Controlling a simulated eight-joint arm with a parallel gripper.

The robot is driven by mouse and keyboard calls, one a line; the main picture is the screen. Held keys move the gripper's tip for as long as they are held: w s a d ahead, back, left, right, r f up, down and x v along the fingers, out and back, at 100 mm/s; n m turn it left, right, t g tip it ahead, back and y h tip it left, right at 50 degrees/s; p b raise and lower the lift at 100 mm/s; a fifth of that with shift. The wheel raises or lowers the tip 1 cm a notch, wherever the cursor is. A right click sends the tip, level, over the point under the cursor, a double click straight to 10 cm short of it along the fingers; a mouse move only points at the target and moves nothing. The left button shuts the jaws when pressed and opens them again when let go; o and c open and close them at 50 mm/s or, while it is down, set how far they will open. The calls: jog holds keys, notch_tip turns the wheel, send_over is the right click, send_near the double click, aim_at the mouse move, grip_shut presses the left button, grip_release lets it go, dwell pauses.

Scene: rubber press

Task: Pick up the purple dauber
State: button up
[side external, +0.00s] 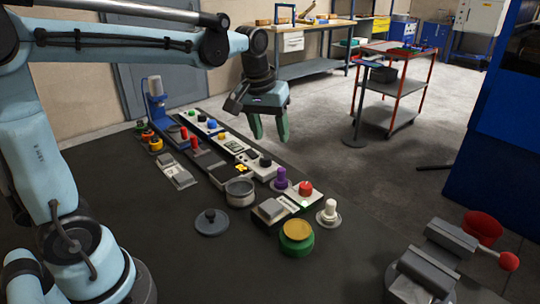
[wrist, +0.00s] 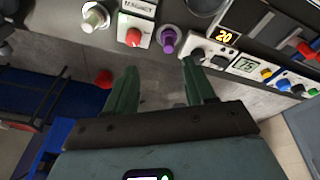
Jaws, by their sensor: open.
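The purple dauber (side external: 280,178) stands upright on the dark table, near the right end of the row of devices. It also shows in the wrist view (wrist: 168,41), beyond the fingertips and between their lines. My gripper (side external: 268,138) hangs above and behind the row, with its green fingers pointing down. In the wrist view the fingers (wrist: 160,68) are apart with nothing between them. The gripper is clear of the dauber, which is fully visible in the side view.
A red button box (side external: 305,190) and a white knobbed piece (side external: 328,213) stand close right of the dauber. A box with a black button (side external: 264,164) is at its left. A green and yellow round container (side external: 296,238) and a vise (side external: 440,250) are nearer the camera.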

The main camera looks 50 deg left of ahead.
aim_at(281, 169)
jog(key=w+a+f+n+g, duration=0.3)
jog(key=w+f+n, duration=0.1)
jog(key=w, duration=0.3)
notch_tip(281, 169, down, 12)
jog(key=shift+s+r, duration=0.1)
jog(key=shift+s, duration=0.05)
grip_shut()
dwell(0.6)
